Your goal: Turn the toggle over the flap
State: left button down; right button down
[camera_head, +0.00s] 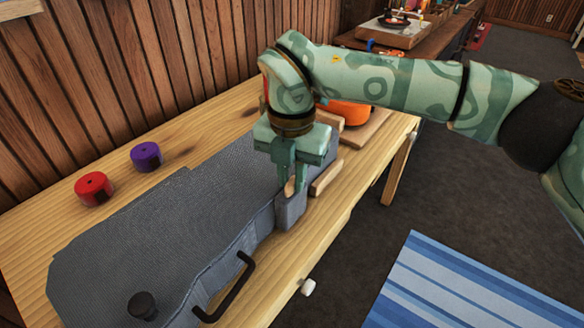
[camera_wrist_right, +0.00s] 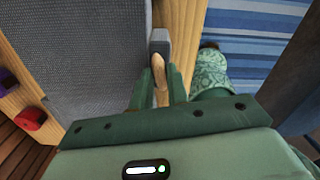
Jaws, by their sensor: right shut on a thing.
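A long grey fabric case (camera_head: 150,235) lies on the wooden bench. A small grey tab (camera_head: 291,210), perhaps the flap, stands at its front right end; it also shows in the wrist view (camera_wrist_right: 161,42). My right gripper (camera_head: 288,186) points down over this end and is shut on a small wooden toggle. The toggle shows between the fingers in the wrist view (camera_wrist_right: 160,80), running toward the grey tab. The fingers hide part of it, and I cannot tell exactly how it sits on the flap. My left gripper is in neither view.
A red roll (camera_head: 94,188) and a purple roll (camera_head: 146,156) stand behind the case. A black handle (camera_head: 228,292) and a dark knob (camera_head: 142,305) are at its near end. A wooden piece (camera_head: 326,178) and an orange object (camera_head: 346,112) are near my gripper.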

jog(key=n+p, duration=0.3)
jog(key=n, duration=0.1)
jog(key=shift+r+n+p, duration=0.2)
jog(key=shift+n+p, duration=0.1)
jog(key=shift+p, duration=0.05)
jog(key=n+p, duration=0.2)
jog(key=n, duration=0.2)
jog(key=shift+f+n, duration=0.1)
jog(key=shift+n, duration=0.2)
jog(key=n+p, duration=0.1)
jog(key=n, duration=0.2)
jog(key=shift+f, duration=0.1)
pick_arm(q)
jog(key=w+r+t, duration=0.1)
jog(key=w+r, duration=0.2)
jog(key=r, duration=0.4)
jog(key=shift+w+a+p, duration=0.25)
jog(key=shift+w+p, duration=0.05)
jog(key=shift+p, duration=0.1)
pick_arm(e)
jog(key=shift+n, duration=1.5)
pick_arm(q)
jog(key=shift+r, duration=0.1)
pick_arm(e)
jog(key=c, duration=1.4)
grip_release()
jog(key=shift+o, duration=0.2)
